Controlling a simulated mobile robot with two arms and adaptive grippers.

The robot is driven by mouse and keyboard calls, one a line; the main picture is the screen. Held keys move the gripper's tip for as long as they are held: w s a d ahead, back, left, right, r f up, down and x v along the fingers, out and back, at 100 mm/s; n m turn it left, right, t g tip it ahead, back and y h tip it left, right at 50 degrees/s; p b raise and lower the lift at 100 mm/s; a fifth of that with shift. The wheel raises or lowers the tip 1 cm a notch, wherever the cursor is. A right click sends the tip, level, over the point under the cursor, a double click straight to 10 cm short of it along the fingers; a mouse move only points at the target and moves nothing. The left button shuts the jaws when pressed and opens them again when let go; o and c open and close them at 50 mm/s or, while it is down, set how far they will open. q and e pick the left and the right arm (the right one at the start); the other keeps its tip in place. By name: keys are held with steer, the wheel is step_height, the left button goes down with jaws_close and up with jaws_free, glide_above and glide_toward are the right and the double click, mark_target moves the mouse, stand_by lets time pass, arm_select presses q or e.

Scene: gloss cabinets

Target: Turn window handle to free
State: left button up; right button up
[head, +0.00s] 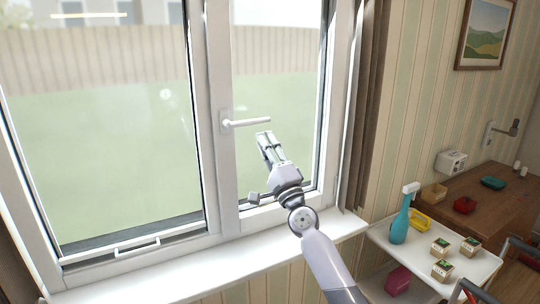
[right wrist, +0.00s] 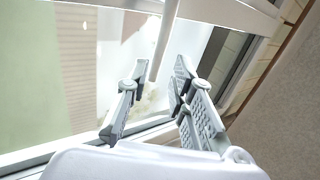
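The white window handle (head: 247,122) is on the frame post between the two panes and points level to the right. My right gripper (head: 265,135) is just below the handle's free end in the head view. In the right wrist view, my right gripper (right wrist: 157,70) is open, its two fingers apart. The handle's bar (right wrist: 165,42) reaches down toward the gap between the fingertips. I cannot tell whether it touches a finger; nothing is gripped. My left gripper is in neither view.
The white sill (head: 190,268) runs below the window. A brown curtain (head: 365,100) hangs at right. A white shelf (head: 425,256) holds a teal spray bottle (head: 402,222) and several small boxes. A wooden desk (head: 475,205) stands behind it.

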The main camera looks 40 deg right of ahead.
steer(key=shift+v, duration=1.7)
